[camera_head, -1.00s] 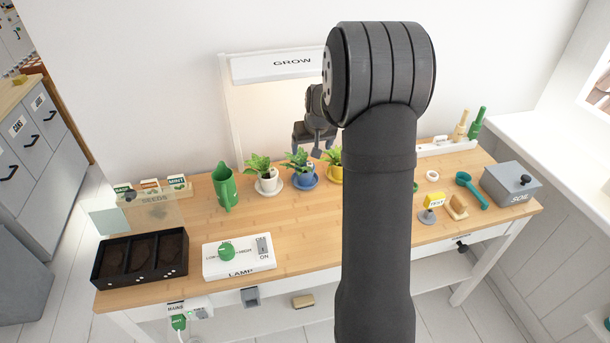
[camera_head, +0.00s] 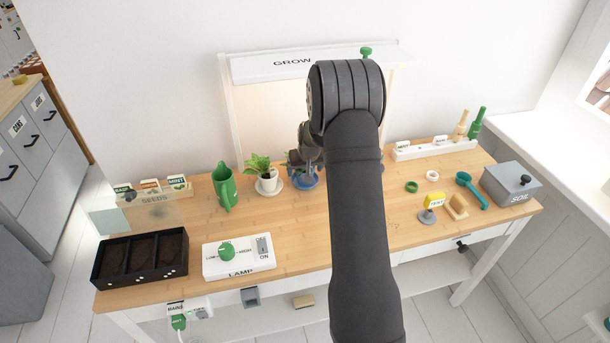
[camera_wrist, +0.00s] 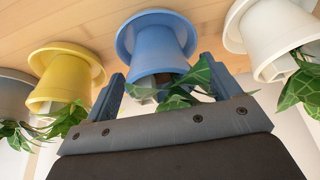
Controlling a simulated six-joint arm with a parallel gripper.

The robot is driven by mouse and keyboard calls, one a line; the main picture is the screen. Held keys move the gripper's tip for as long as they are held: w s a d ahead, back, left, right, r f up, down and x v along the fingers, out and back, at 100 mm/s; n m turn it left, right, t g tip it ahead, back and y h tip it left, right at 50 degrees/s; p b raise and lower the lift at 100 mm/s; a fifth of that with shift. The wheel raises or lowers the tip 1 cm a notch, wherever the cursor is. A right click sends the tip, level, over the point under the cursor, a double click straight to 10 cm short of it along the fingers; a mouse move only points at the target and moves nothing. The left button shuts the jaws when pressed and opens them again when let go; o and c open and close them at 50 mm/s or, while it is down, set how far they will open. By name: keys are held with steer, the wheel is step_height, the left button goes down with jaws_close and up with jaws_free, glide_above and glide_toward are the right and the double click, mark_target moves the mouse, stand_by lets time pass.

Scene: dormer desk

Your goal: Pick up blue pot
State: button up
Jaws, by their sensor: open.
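The blue pot (camera_wrist: 155,50) holds a leafy plant and stands on a blue saucer (camera_wrist: 124,42). In the wrist view it appears upside down at top centre. My gripper (camera_wrist: 162,80) is open, with one finger on each side of the blue pot's rim and leaves. I cannot tell whether the fingers touch the pot. In the head view, my gripper mostly hides the blue pot, and part of the blue saucer (camera_head: 307,180) shows below it.
A white pot (camera_head: 268,182) with a plant stands close to the left of the blue one. A yellow pot (camera_wrist: 62,75) and a grey pot (camera_wrist: 14,92) stand on its other side, hidden by my arm in the head view. The GROW lamp (camera_head: 290,62) is behind.

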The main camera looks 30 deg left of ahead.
steer(key=shift+w+a+f, duration=0.15)
steer(key=shift+f, duration=0.25)
steer(key=c, duration=1)
steer(key=shift+c, duration=0.8)
steer(key=shift+r, duration=0.1)
